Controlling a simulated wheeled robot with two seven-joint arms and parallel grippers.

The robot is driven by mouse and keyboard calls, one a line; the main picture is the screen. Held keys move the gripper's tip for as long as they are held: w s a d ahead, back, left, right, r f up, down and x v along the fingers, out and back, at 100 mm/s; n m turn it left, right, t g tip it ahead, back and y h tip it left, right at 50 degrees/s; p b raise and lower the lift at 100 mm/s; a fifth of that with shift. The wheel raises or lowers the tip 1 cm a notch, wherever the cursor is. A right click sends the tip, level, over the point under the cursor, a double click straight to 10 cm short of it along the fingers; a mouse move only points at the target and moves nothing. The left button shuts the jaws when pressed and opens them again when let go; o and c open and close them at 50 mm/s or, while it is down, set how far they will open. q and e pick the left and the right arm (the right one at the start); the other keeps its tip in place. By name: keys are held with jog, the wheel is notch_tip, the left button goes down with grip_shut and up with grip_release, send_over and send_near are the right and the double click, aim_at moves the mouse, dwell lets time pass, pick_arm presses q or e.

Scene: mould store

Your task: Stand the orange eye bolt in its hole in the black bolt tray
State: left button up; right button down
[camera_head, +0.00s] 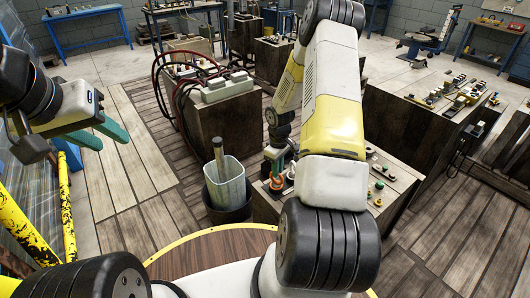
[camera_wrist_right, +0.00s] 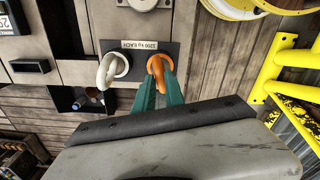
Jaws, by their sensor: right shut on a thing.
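The orange eye bolt (camera_wrist_right: 158,70) is between the green fingertips of my right gripper (camera_wrist_right: 161,84), which is shut on it. In the right wrist view it overlaps the black bolt tray (camera_wrist_right: 137,50), which bears a white weight label. Whether its shank is in a hole is hidden. A white eye bolt (camera_wrist_right: 109,68) stands on the tray beside it, to the left. In the head view the orange eye bolt (camera_head: 277,184) shows low at my right gripper (camera_head: 275,168), partly hidden.
A clear bin (camera_head: 226,188) with a grey bar in it stands left of the tray's block. Red hoses and a white connector box (camera_head: 222,86) sit on the block behind. Small coloured fittings (camera_head: 379,186) lie to the right. A yellow rail (camera_head: 25,232) is at left.

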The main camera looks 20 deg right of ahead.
jog(key=c, duration=1.3)
grip_release()
notch_tip(320, 180, up, 8)
jog(key=shift+r, duration=0.2)
jog(key=s+a+r+m+t, duration=0.1)
jog(key=s+a+r, duration=0.1)
jog(key=r, duration=0.5)
jog(key=s+a+r+m+t, duration=0.1)
jog(key=s+a+r, duration=0.1)
jog(key=r, duration=0.6)
jog(key=s+a+r+m+t, duration=0.1)
jog(key=s+a+r, duration=0.15)
jog(key=r, duration=0.45)
jog(key=s+a+r+m+t, duration=0.1)
jog(key=s+a+r, duration=0.1)
jog(key=s, duration=0.3)
jog(key=s+a+r+m+t+y, duration=0.1)
jog(key=s+a+r, duration=0.1)
jog(key=s+r, duration=0.3)
jog(key=s+a+r+m+t+y, duration=0.1)
jog(key=s+a+r, duration=0.1)
jog(key=s, duration=0.4)
jog(key=shift+s+a+r, duration=0.1)
jog(key=shift+r, duration=0.35)
jog(key=shift+s+a+r, duration=0.1)
jog(key=shift+r, duration=0.3)
